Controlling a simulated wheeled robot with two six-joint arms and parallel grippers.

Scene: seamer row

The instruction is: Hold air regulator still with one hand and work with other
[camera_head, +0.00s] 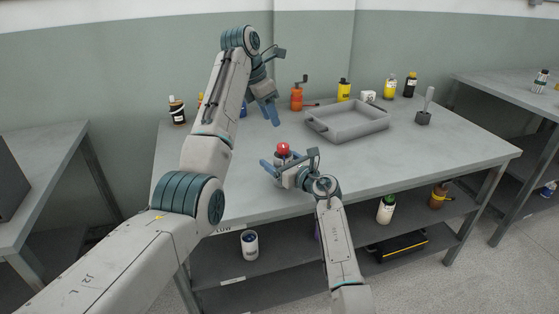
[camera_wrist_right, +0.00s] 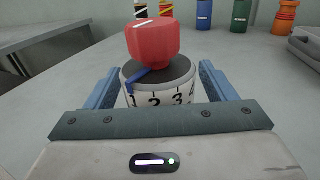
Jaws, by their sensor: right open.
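The air regulator has a red knob on top and a white body. In the head view the air regulator (camera_head: 283,150) stands upright near the table's front edge. In the right wrist view the air regulator (camera_wrist_right: 160,45) shows a dark grey collar, a blue pointer and a numbered scale with 2 and 3 readable. My right gripper (camera_head: 281,167) is open, with one blue finger on each side of the body; contact cannot be made out. Its jaw hides the lower body in the wrist view. My left gripper (camera_head: 268,104) hangs beyond the regulator, apart from it; its opening is unclear.
A grey tray (camera_head: 348,121) stands on the table (camera_head: 410,150) to the right. Several bottles, an orange cranked item (camera_head: 297,98), a white cup (camera_head: 368,96) and a grey handled tool (camera_head: 424,112) stand around the back and right. The table front right is clear.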

